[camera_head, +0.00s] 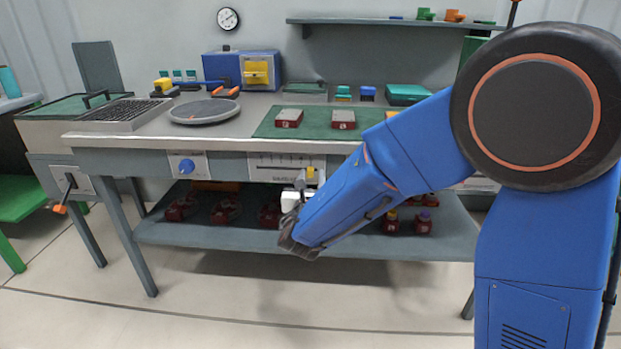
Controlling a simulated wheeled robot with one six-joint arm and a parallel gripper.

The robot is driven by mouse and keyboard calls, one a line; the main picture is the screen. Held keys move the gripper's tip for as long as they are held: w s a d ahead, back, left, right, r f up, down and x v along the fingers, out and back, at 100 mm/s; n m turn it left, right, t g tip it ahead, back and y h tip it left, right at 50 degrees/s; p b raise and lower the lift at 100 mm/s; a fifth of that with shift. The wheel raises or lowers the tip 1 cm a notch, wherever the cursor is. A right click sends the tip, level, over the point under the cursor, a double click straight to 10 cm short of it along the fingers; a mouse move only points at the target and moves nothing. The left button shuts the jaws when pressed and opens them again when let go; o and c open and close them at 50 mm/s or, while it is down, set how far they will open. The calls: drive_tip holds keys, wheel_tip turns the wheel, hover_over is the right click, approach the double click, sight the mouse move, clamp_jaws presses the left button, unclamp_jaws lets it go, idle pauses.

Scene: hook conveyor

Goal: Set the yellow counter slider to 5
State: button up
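The counter slider panel (272,161) is a white plate with a row of scale marks on the front edge of the workbench. Its yellow slider knob (311,173) shows toward the right part of the panel. The digits are too small to read. My gripper (301,181) is just left of and slightly below the yellow knob, in front of the panel. I cannot tell whether it touches the knob. The fingers are small and seen from behind, so their opening is unclear. My arm hides the area right of the panel.
A blue dial (186,166) sits on the bench front to the left. A lever with an orange handle (60,209) hangs further left. The lower shelf (165,232) holds several dark red parts.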

drive_tip(key=shift+s, duration=0.1)
drive_tip(key=s, duration=1.7)
drive_tip(key=shift+a, duration=0.3)
drive_tip(key=shift+s, duration=0.1)
